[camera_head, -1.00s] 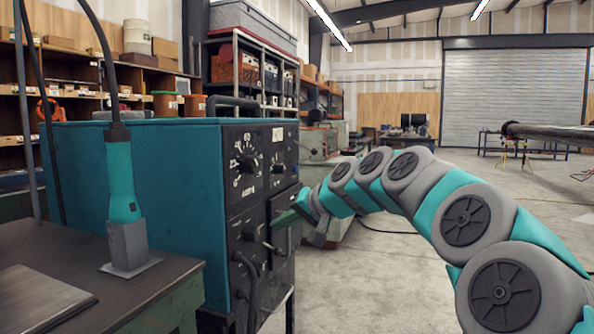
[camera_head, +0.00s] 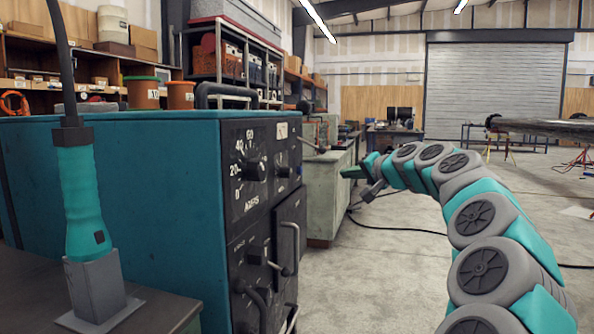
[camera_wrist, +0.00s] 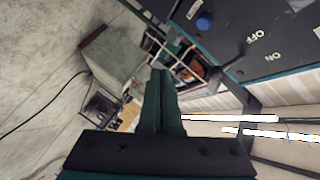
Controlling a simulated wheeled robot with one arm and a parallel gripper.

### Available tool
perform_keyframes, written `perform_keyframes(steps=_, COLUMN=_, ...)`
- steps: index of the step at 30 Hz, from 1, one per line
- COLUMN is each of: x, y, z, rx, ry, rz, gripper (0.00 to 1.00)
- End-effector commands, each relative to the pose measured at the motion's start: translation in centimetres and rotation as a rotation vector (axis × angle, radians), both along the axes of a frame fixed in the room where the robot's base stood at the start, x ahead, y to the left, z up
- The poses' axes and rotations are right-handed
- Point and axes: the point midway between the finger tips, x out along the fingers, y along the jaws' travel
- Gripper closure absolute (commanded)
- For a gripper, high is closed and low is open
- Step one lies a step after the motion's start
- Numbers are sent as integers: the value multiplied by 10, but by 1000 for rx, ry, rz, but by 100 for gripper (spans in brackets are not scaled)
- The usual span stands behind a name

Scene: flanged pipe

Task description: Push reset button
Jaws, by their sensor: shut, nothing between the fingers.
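The teal machine cabinet (camera_head: 120,190) stands at the left in the head view, with a dark control panel (camera_head: 238,215) on its right-hand face. In the wrist view, a round blue button (camera_wrist: 204,21) sits on the dark panel near the top, near OFF and ON labels. I see no word that names it reset. I cannot make out this button in the head view. My gripper (camera_wrist: 158,75) is shut and empty in the wrist view, below and left of the button and apart from it. In the head view my gripper (camera_head: 352,172) points left, to the right of the panel.
A dial (camera_head: 252,170), handles and a thick cable are on the panel. A black lever (camera_wrist: 228,66) sticks out from the panel in the wrist view. A teal torch-like tool (camera_head: 84,200) stands in a grey holder on the bench at left.

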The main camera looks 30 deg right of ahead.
Motion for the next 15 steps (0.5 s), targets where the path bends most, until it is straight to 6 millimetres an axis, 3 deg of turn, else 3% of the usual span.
perform_keyframes(steps=15, x=11, y=10, z=0, rx=-1, ry=3, rz=2, gripper=100)
